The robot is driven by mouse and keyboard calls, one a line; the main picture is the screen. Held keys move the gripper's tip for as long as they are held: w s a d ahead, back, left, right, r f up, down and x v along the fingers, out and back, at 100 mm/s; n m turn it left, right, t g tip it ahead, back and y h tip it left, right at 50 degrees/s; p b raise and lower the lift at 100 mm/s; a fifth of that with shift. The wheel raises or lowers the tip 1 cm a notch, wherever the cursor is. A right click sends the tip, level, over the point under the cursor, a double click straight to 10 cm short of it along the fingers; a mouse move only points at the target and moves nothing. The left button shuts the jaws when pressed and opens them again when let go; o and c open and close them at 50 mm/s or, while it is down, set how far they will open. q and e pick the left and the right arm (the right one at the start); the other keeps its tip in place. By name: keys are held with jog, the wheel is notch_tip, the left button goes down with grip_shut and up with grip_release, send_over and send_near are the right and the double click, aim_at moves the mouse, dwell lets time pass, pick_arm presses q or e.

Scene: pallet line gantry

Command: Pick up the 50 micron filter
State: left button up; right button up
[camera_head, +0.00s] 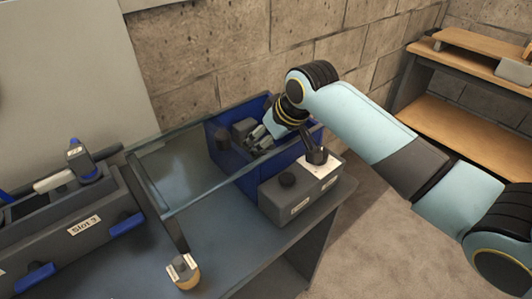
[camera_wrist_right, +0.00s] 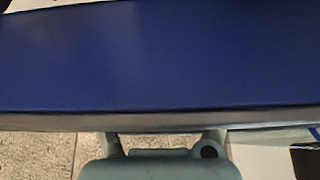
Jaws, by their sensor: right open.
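No label reading 50 micron can be made out, so I cannot tell which thing is the filter. A small tan, round piece with a white tag (camera_head: 184,272) stands at the table's front. A dark, blue-topped piece with a white label (camera_head: 80,162) sits on the Slot 3 box. My right gripper (camera_head: 260,138) is open at the blue bin (camera_head: 236,172), its fingers over or inside it; what lies beneath is partly hidden. The bin's blue wall (camera_wrist_right: 160,55) fills most of the right wrist view. My left gripper is out of view.
A grey box with black knobs (camera_head: 287,203) stands against the bin's near side. The grey Slot 3 box (camera_head: 60,240) with blue latches is at the left. A clear panel (camera_head: 190,165) spans between. Bare table (camera_head: 235,235) shows in front; a wooden shelf unit (camera_head: 470,110) stands right.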

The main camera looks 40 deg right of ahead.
jog(key=shift+w+f, duration=0.25)
jog(key=shift+f, duration=0.15)
jog(key=shift+c, duration=0.4)
jog(key=c, duration=1.3)
jog(key=shift+r, duration=0.15)
